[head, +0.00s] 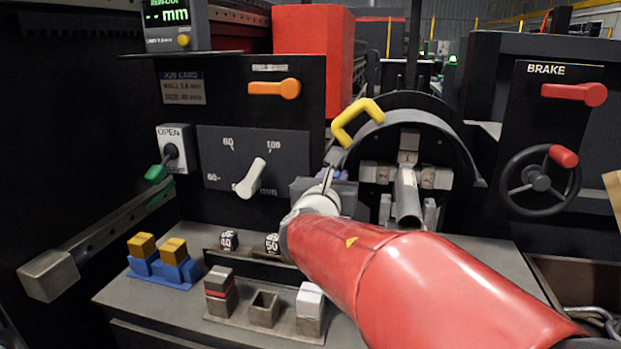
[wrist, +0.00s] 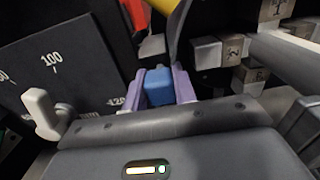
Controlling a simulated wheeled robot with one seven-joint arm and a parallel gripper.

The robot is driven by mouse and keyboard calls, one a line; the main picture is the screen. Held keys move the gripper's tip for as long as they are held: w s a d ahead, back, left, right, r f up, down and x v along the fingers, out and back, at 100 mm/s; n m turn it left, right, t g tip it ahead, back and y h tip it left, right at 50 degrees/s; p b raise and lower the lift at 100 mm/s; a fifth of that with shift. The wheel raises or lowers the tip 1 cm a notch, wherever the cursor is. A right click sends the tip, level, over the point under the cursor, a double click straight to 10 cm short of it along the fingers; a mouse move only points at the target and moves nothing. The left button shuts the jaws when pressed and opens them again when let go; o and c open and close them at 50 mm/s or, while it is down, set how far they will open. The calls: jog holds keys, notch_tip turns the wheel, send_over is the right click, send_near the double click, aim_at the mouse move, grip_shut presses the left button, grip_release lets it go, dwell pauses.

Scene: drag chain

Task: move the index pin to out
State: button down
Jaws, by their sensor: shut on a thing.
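In the wrist view, a small blue block-like knob (wrist: 158,88) sits between the two purple fingers of my gripper (wrist: 160,76). The fingers are shut on it, one on each side. It appears to be the index pin; no label on it is readable. In the head view my gripper (head: 340,175) is left of the round chuck and below the yellow handle. My red arm and pale wrist cover most of that spot, so the knob is hardly visible there. Whether the pin is in or out cannot be told.
The yellow handle (head: 357,120) arches close above my gripper. The chuck (head: 409,148) with numbered jaws stands to its right. A white pointer lever (head: 251,178) on the dial plate (head: 225,157) is to its left. Blocks in holders (head: 265,309) stand on the bench below.

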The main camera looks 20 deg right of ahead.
jog(key=shift+v, duration=1.1)
jog(key=shift+f, duration=0.1)
jog(key=c, duration=1.1)
grip_release()
jog(key=shift+s+a, duration=0.1)
jog(key=shift+s, duration=0.05)
jog(key=v, duration=0.7)
jog(key=shift+s+a, duration=0.25)
jog(key=shift+s, duration=0.05)
